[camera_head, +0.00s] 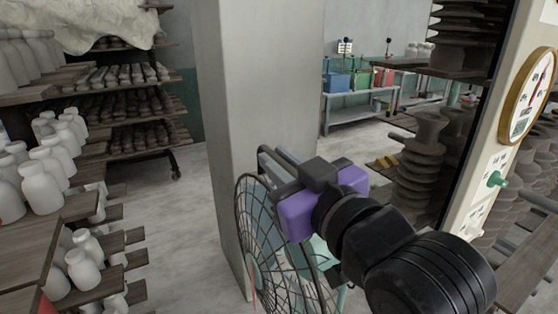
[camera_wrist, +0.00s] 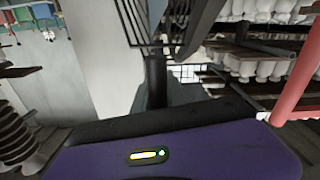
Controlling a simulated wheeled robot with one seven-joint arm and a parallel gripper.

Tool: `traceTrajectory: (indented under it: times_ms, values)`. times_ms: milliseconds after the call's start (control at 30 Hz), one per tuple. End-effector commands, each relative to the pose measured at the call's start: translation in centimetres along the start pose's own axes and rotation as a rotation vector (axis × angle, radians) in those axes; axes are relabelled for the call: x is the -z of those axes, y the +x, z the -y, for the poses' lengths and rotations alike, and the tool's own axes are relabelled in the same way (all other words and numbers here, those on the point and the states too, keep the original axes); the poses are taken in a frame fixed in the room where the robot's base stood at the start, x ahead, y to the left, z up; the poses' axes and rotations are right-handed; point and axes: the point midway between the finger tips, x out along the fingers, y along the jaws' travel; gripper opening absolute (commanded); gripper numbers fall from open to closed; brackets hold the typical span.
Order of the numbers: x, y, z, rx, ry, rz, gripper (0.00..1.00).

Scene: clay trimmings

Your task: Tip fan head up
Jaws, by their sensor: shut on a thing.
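The fan head is a round wire cage (camera_head: 262,245) with pale teal parts behind it, low in the middle of the head view. The cage faces left and stands roughly upright. My purple and black gripper (camera_head: 292,172) is at the cage's upper right side, shut on part of the fan head. The gripped spot is mostly hidden by the gripper and arm. In the wrist view, a dark finger (camera_wrist: 155,80) of my gripper stands beside a blue-grey bar (camera_wrist: 203,25) and some thin cage wires (camera_wrist: 135,20).
A grey pillar (camera_head: 245,110) rises close behind the fan. Shelves of white bottles (camera_head: 50,165) stand at left. Stacked dark ribbed pieces (camera_head: 420,165) and a cream panel with a round gauge (camera_head: 528,95) are at right. Bare floor (camera_head: 175,225) lies left of the fan.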

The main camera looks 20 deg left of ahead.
Motion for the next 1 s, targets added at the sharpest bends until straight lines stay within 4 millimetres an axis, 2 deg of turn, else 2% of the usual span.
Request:
traceTrajectory:
  times_ms: [167, 233, 333, 500, 600, 933, 967, 1000]
  values:
    - [0.1, 0.0, -0.3, -0.003, 0.005, 0.001, 0.0]
    - [0.4, 0.0, -1.1, -0.003, 0.034, 0.002, 0.0]
    - [1.1, 0.0, -3.3, -0.006, 0.119, 0.003, 0.0]
    - [1.1, 0.0, -7.0, -0.005, 0.279, 0.003, 0.0]
    - [0.9, 0.0, -8.2, -0.003, 0.334, 0.003, 0.0]
    - [0.8, 0.0, -8.9, -0.006, 0.356, 0.0, 0.0]
    - [0.7, -0.1, -8.9, -0.007, 0.356, 0.0, 0.18]
    - [0.7, -0.1, -8.9, -0.007, 0.356, 0.0, 0.26]
